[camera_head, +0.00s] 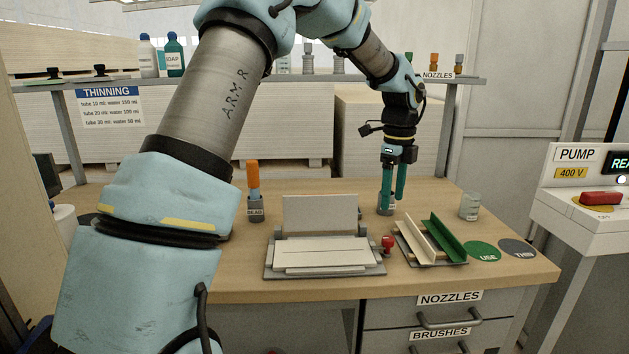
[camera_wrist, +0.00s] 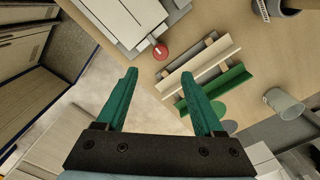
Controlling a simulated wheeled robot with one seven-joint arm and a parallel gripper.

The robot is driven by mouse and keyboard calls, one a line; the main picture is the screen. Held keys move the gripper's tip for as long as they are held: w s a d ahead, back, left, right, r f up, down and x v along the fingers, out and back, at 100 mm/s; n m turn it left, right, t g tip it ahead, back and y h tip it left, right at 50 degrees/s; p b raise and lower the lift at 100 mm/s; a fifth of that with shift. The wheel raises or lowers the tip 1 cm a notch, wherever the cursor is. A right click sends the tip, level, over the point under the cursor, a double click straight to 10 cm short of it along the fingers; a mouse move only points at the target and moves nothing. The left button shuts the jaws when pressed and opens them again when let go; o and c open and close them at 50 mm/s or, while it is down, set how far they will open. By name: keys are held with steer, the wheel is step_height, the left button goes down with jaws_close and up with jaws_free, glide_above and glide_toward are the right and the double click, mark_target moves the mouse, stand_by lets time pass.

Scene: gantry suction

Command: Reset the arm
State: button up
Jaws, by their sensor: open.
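My arm, marked ARM-R, reaches from the lower left up and over the bench. My gripper (camera_head: 393,212) hangs down above the back right of the wooden bench (camera_head: 330,185), and its two green fingers are apart. In the head view a grey cup stands at the fingertips; I cannot tell whether they touch. In the wrist view my gripper (camera_wrist: 165,85) is open, with nothing between its fingers.
A hinged plate fixture (camera_head: 325,262) with a red knob (camera_head: 388,243) lies mid-bench. Right of it are a green and cream channel rack (camera_head: 432,240), green USE disc (camera_head: 482,251), dark THIN disc (camera_head: 517,248) and clear cup (camera_head: 470,206). An orange-topped tool (camera_head: 253,180) stands left.

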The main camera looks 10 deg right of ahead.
steer(key=s+a+f+n, duration=0.1)
steer(key=a+n, duration=0.6)
steer(key=a, duration=0.4)
steer(key=s+a+f+n, duration=0.1)
steer(key=a+f+n, duration=0.1)
steer(key=a+n, duration=0.75)
steer(key=s+a+f+n, duration=0.1)
steer(key=s+a+n, duration=0.3)
steer(key=a, duration=0.4)
steer(key=s+a+f+n+t, duration=0.1)
steer(key=s+a+n, duration=0.4)
steer(key=a+n, duration=0.2)
steer(key=shift+a+t, duration=0.3)
steer(key=shift+a, duration=0.25)
